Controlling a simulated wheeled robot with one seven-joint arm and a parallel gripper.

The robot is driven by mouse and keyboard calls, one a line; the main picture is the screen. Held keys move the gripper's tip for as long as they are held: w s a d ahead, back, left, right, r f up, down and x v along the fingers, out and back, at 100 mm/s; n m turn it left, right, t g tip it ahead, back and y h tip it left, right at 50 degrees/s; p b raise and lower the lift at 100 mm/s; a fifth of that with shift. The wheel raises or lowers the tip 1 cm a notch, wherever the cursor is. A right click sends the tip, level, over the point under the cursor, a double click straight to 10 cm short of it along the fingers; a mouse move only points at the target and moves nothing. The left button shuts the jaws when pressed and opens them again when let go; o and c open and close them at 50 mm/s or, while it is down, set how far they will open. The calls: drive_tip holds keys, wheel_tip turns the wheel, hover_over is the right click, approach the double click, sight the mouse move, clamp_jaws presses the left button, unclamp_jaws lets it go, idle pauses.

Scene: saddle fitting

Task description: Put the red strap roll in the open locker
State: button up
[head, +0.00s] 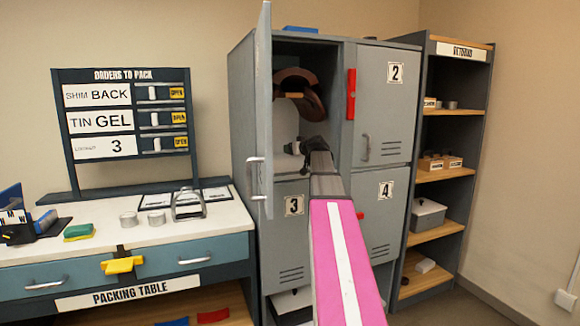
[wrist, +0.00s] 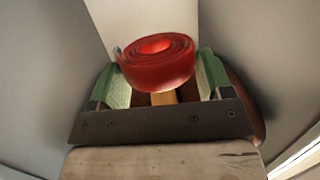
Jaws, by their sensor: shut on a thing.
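The red strap roll (wrist: 157,62) sits between the green fingers of my gripper (wrist: 165,72) in the wrist view, and the gripper is shut on it. In the head view my gripper (head: 303,149) reaches through the doorway of the open upper-left locker (head: 240,100), near its lower part. I cannot make out the roll in the head view. The locker's grey door (head: 263,110) stands swung open, almost edge-on. Grey walls surround the roll in the wrist view. Whether the roll touches the locker floor cannot be told.
A brown curved object (head: 305,88) hangs inside the locker above my gripper. Lockers 2 (head: 380,110), 3 and 4 are shut. A packing table (head: 110,235) stands at the left, with an order board (head: 125,120) above it. A returns shelf (head: 445,175) stands at the right.

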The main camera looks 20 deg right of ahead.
sight(295, 171)
drive_tip(key=shift+f, duration=3.7)
drive_tip(key=o, duration=1)
drive_tip(key=shift+f, duration=0.1)
drive_tip(key=v, duration=1.2)
